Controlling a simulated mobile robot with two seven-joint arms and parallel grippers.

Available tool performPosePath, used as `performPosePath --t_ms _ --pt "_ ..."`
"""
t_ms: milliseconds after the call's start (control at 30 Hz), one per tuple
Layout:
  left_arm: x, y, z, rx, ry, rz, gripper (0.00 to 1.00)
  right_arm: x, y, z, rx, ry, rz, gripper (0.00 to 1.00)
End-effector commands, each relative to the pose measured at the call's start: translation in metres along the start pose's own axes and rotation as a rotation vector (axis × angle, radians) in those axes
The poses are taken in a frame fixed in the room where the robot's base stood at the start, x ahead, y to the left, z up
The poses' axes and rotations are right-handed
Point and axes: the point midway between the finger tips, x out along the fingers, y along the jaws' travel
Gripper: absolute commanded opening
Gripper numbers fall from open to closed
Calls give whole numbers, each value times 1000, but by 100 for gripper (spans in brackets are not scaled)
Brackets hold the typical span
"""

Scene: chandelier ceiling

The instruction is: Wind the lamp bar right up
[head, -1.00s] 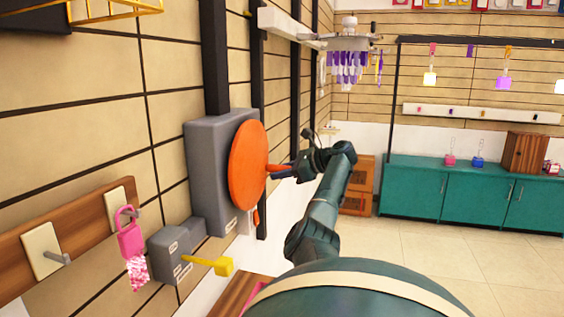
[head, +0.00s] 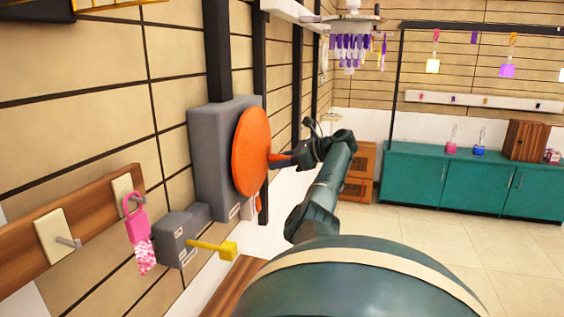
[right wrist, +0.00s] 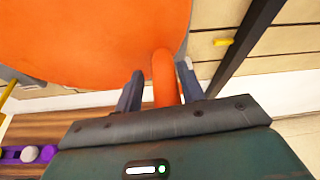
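The orange wheel (head: 249,150) stands on the front of a grey wall box (head: 208,165), with an orange handle (head: 280,160) sticking out. My right gripper (head: 287,158) is at this handle. In the right wrist view its fingers (right wrist: 160,88) lie on either side of the orange handle (right wrist: 164,72); a small gap shows on the left, and firm contact cannot be made out. My left gripper is not in view.
A chandelier (head: 352,45) hangs at top centre. Green cabinets (head: 470,180) stand behind open floor (head: 430,235).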

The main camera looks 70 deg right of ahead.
Motion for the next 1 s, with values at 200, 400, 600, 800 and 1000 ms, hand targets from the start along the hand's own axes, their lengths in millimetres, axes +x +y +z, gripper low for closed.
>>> performPosePath --t_ms 200,400,600,800,1000 --pt "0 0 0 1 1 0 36 -1 -1 0 -1 3 -4 44" --pt "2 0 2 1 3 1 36 -8 -1 -2 -2 4 -6 44" --pt "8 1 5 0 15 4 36 -44 -2 -4 -2 4 -10 44" --pt "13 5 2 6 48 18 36 -95 -1 -3 -3 2 -9 44" --pt "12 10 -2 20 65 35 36 -120 -1 -4 1 9 -4 44"
